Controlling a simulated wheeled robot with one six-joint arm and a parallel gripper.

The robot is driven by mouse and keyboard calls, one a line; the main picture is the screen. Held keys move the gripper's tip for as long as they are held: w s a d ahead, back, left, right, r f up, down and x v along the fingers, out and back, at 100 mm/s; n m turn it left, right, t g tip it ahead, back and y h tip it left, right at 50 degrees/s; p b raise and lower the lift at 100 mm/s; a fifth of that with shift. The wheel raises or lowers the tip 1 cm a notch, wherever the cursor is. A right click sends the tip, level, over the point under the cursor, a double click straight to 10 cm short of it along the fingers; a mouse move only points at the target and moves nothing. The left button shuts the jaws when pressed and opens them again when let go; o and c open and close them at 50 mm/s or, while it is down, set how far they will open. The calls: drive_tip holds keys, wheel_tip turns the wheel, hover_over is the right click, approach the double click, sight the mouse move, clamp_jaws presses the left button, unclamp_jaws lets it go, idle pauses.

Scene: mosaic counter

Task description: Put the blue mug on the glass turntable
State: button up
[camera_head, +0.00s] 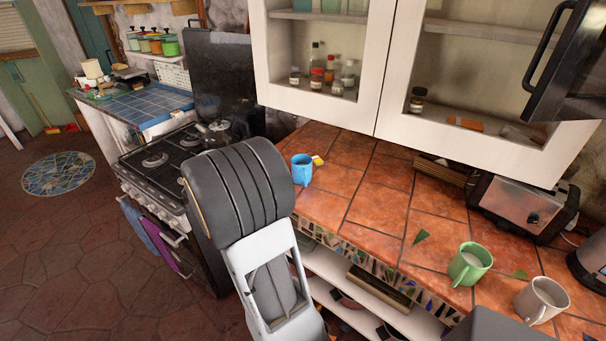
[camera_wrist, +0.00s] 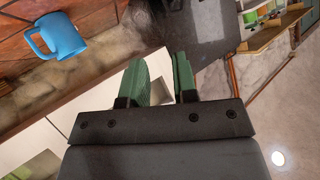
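The blue mug (camera_head: 301,171) stands upright near the front left end of the tiled counter. It also shows at the upper left of the wrist view (camera_wrist: 63,38), apart from the fingers. My gripper (camera_wrist: 162,80) has two green fingers with a gap between them and nothing held. My arm hides the gripper in the head view. I cannot make out a glass turntable in either view.
The terracotta-tiled counter (camera_head: 345,208) has free room right of the mug. A small yellow object (camera_head: 318,160) touches or nearly touches the mug. A green mug (camera_head: 470,264), a pale mug (camera_head: 541,300) and a toaster (camera_head: 520,205) stand farther right. White cabinets (camera_head: 440,95) overhang the counter.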

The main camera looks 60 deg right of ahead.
sight(303, 193)
drive_tip(key=s+d+f+m+g+h, duration=0.1)
drive_tip(key=s+d+f+m+g, duration=0.1)
drive_tip(key=d, duration=0.4)
drive_tip(key=s+d+f+m+g+h, duration=0.1)
drive_tip(key=s+d+f+m+g, duration=0.1)
drive_tip(key=s+d+f+g, duration=0.3)
drive_tip(key=s+d+f+m+g+h, duration=0.1)
drive_tip(key=s+d+f+m+g, duration=0.1)
drive_tip(key=s+d, duration=0.4)
drive_tip(key=shift+d+f+m+g+p, duration=0.2)
drive_tip(key=shift+f+g, duration=0.25)
drive_tip(key=shift+f, duration=0.15)
drive_tip(key=shift+d+f+m+g+p, duration=0.1)
drive_tip(key=shift+d+f+g, duration=0.05)
drive_tip(key=shift+f+g, duration=0.35)
drive_tip(key=shift+p+x, duration=0.7)
drive_tip(key=shift+x, duration=2.6)
drive_tip(key=shift+w, duration=0.1)
clamp_jaws()
